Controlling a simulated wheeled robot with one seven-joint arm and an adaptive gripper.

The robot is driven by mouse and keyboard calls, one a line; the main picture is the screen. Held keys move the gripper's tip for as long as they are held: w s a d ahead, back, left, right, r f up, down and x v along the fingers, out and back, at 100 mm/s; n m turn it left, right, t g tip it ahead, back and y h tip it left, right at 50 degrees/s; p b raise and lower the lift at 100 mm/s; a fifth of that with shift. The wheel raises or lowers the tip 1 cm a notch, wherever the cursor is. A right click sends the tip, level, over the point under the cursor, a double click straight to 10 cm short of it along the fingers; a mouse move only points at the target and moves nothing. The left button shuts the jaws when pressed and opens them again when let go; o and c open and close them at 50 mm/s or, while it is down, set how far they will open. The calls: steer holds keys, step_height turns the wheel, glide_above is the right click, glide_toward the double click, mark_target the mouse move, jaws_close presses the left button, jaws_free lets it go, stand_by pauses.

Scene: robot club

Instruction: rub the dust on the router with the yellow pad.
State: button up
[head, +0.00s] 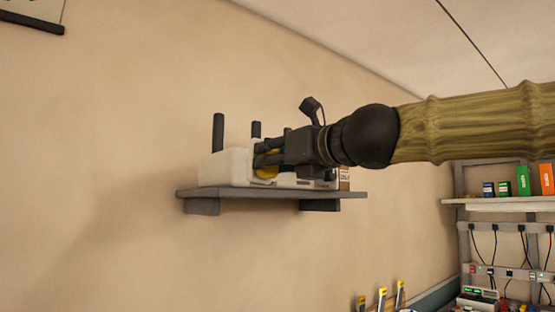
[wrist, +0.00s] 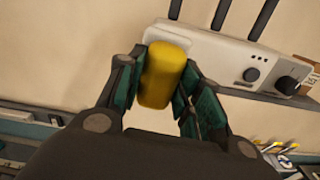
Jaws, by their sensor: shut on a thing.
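The router (head: 225,166) is a white box with dark upright antennas, standing on a grey wall shelf. In the wrist view the router (wrist: 225,50) shows its front with a dark knob and a round button. The yellow pad (wrist: 162,75) is between my gripper's fingers, and a bit of the pad (head: 266,172) shows in the head view. My gripper (head: 268,155) is shut on the pad in front of the router; its fingers also show in the wrist view (wrist: 160,88). The pad overlaps the router's left end; I cannot tell whether they touch. I cannot make out dust.
The grey shelf (head: 270,192) is narrow, with brackets below. A small brown-and-white box (head: 344,179) stands at its right end. A white shelf (head: 500,204) with small boxes and a rack with cables are at the right.

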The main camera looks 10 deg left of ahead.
steer(key=shift+x, duration=2.35)
steer(key=shift+x, duration=1)
steer(key=shift+r, duration=0.1)
steer(key=w+d+p, duration=0.1)
steer(key=w+d, duration=0.1)
steer(key=w, duration=0.1)
steer(key=shift+w+d+p, duration=0.15)
steer(key=shift+d+p, duration=0.1)
steer(key=shift+p, duration=0.05)
steer(key=s+a+b, duration=0.1)
steer(key=s+a, duration=0.1)
steer(key=s, duration=0.1)
steer(key=shift+s+a+b, duration=0.1)
steer(key=shift+a+b, duration=0.2)
steer(key=shift+b, duration=0.1)
